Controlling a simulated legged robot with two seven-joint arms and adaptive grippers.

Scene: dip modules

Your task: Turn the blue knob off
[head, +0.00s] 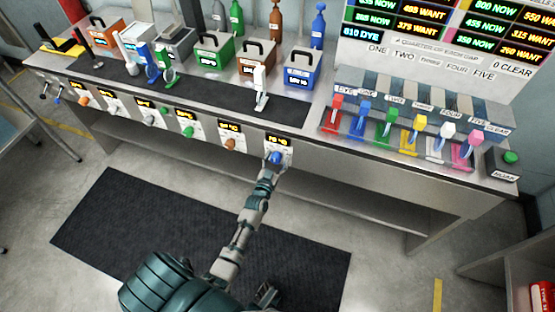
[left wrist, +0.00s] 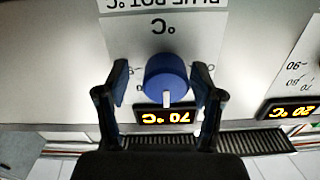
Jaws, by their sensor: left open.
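The blue knob (head: 277,157) is on the counter's front panel, below the blue pot. It also shows in the left wrist view (left wrist: 165,76), with its white pointer (left wrist: 167,99) aimed at the lit display (left wrist: 167,116). That display appears upside down in the wrist view and seems to read 70 °C. My left gripper (head: 273,162) is at the knob, its open fingers on either side of it in the left wrist view (left wrist: 160,88). I cannot tell whether the fingers touch it. The blue pot (head: 300,77) stands on the counter above.
An orange knob (head: 230,144) and a green knob (head: 188,132) sit on the panel to the left, each with its own display. Several coloured levers, including a red one (head: 335,109), stand on the right counter. A dark mat (head: 120,235) lies on the floor.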

